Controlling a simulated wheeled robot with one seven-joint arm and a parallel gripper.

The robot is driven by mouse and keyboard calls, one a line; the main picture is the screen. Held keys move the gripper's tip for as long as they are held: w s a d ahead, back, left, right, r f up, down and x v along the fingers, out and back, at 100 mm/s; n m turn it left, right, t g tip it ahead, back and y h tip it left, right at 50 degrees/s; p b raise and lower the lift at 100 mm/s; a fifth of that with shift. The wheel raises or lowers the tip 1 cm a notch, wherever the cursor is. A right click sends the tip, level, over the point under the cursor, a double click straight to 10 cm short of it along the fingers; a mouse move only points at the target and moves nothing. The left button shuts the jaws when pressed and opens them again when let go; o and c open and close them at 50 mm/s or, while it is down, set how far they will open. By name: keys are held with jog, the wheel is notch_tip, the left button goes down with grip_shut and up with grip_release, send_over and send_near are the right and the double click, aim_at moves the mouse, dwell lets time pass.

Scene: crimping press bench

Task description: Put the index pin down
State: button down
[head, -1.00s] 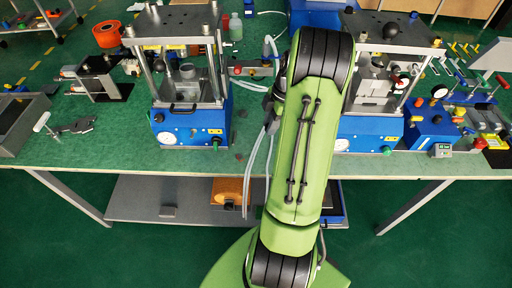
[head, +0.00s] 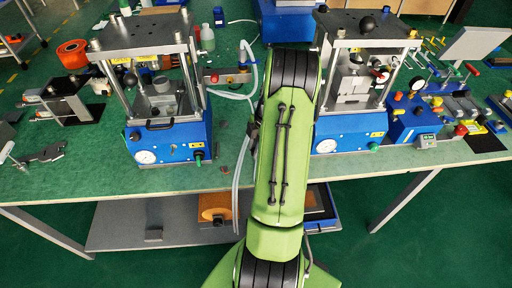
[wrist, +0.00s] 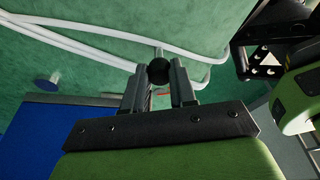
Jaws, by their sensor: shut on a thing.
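My gripper (wrist: 158,80) shows in the wrist view, its two grey fingers shut on a black ball knob (wrist: 159,70), which looks like the handle of the index pin. The rest of the pin is mostly hidden by the knob and fingers. The gripper is above the green bench top (wrist: 120,25), with white hoses beyond the fingertips. I cannot tell whether the pin touches anything. In the head view my green arm hides the gripper and the pin.
Two blue-based presses stand on the bench, one left (head: 170,140) and one right (head: 345,132) of my arm. White hoses (head: 245,75) lie between them. Small tools and a blue box (head: 412,120) crowd the right side. A lever tool (head: 42,156) lies at left.

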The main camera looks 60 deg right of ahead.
jog(key=c, duration=0.9)
grip_release()
jog(key=p+v, duration=0.3)
jog(key=v, duration=0.9)
jog(key=w+a+r+m+h, duration=0.1)
jog(key=w+a+r+m, duration=0.1)
jog(key=w+a+r, duration=0.4)
jog(key=s+a+r+m+h, duration=0.1)
jog(key=a+r+m, duration=0.15)
jog(key=a, duration=0.45)
jog(key=s+a+r+m+h, duration=0.1)
jog(key=a+r, duration=0.3)
jog(key=a, duration=0.3)
jog(key=s+a+m+t, duration=0.1)
jog(key=s+a+m, duration=0.1)
jog(key=s+a, duration=0.2)
jog(key=s+a+r+m+t, duration=0.1)
jog(key=s+a+m+t, duration=0.1)
jog(key=a, duration=0.3)
jog(key=s+a+r+m+t, duration=0.1)
jog(key=s+a+m, duration=0.2)
jog(key=s+a, duration=0.2)
jog(key=shift+s, duration=0.3)
